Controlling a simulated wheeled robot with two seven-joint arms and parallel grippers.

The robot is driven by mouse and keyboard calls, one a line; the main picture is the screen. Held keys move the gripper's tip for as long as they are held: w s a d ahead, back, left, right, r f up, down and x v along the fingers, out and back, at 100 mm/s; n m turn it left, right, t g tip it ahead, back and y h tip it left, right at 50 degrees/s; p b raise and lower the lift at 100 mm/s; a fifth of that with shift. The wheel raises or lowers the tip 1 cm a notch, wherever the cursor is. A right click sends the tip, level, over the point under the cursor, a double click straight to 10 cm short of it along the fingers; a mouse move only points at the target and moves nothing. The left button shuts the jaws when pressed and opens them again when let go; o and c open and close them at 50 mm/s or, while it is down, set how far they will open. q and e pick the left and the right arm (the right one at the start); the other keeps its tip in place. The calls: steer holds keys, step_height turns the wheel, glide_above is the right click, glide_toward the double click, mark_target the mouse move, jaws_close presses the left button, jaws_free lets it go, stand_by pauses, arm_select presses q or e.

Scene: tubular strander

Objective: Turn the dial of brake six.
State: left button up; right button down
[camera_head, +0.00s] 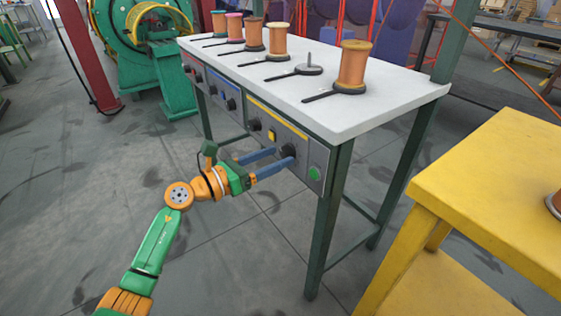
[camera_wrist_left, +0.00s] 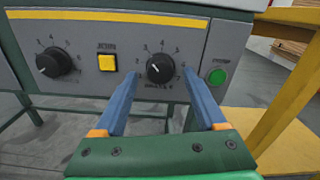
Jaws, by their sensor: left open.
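The brake six dial (camera_wrist_left: 160,68) is a round black knob on a grey control panel, with numbers around it and a label partly readable below. It also shows in the head view (camera_head: 288,150) on the panel's right part. My left gripper (camera_head: 281,158) is open in front of the panel. In the left wrist view its two blue fingers (camera_wrist_left: 160,76) reach toward the panel, one to each side of the dial. No grip on the dial shows, and whether a fingertip touches it I cannot tell. My right gripper is not in view.
A yellow button (camera_wrist_left: 107,63) and another black dial (camera_wrist_left: 58,62) are left of the dial; a green button (camera_wrist_left: 217,77) is right. The white table (camera_head: 400,98) above carries spools (camera_head: 354,65) and an empty spindle (camera_head: 308,68). A yellow table (camera_head: 490,165) stands at right.

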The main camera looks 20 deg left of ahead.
arm_select(q)
steer(key=shift+w+d, duration=0.4)
steer(key=shift+w, duration=0.1)
jaws_close()
